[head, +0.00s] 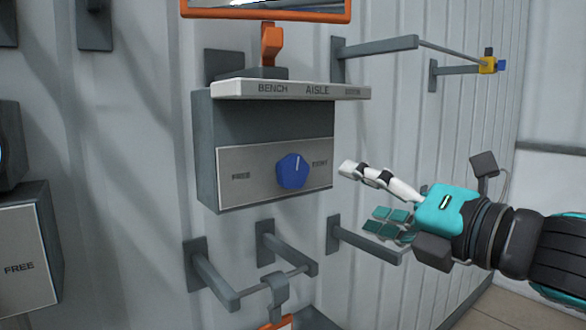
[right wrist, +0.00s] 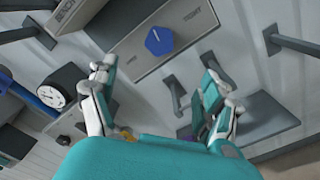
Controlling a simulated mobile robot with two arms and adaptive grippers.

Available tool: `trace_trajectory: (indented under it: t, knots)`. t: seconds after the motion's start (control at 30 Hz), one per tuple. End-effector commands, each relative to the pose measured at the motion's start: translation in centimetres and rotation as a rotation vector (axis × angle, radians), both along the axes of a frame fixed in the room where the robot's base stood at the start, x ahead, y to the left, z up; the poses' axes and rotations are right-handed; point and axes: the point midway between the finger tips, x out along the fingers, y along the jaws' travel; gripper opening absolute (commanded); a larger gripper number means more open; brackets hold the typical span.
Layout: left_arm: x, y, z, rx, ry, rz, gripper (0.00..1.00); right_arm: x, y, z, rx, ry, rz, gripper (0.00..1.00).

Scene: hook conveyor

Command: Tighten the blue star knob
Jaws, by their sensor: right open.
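The blue star knob (head: 293,171) sits on the front panel of a grey box (head: 225,176) on the wall, between the labels FREE and TIGHT. A white line on the knob points nearly straight up. My right gripper (head: 362,198) is open and empty, to the right of the knob and apart from it. In the right wrist view the knob (right wrist: 159,41) lies beyond and between the two spread fingers (right wrist: 158,92). My left gripper is not in view.
A shelf labelled BENCH and AISLE (head: 235,90) juts out above the knob panel. Grey brackets with a rod (head: 262,286) stick out below it. Another bracket (head: 360,242) is close below my right gripper. A second FREE panel (head: 20,262) is at the left edge.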

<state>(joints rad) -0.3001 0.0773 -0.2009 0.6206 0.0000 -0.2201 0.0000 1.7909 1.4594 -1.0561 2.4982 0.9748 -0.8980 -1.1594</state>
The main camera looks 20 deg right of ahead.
Motion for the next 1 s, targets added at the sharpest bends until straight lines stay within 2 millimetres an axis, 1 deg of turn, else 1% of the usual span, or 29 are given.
trace_trajectory:
  t: [0.03,0.1,0.13,0.17,0.27,0.4,0.6,0.8,1.0]
  knots:
    - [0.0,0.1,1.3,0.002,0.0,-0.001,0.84,0.6,0.3,0.6,0.0,0.007,0.002,0.82]
    - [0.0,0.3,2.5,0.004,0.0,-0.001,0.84,1.6,0.7,0.7,-0.001,0.006,0.003,0.82]
    - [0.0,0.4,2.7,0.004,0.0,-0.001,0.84,2.1,0.9,0.5,-0.001,0.006,0.007,0.82]
    - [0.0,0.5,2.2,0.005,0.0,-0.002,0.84,2.8,1.2,0.2,0.002,0.004,0.006,0.82]
    - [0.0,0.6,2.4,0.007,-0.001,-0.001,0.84,4.9,2.0,0.1,0.0,0.003,0.007,0.82]
    - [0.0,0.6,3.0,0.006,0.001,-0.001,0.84,7.8,3.0,0.2,0.001,0.003,0.005,0.82]
    - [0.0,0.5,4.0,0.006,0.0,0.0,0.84,11.7,4.4,0.3,0.004,0.002,0.004,0.82]
    - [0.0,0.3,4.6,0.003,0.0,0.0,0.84,14.3,5.3,0.2,0.004,0.001,0.003,0.82]
    - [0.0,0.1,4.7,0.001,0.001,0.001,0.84,15.3,5.6,0.1,0.003,0.0,0.002,0.82]
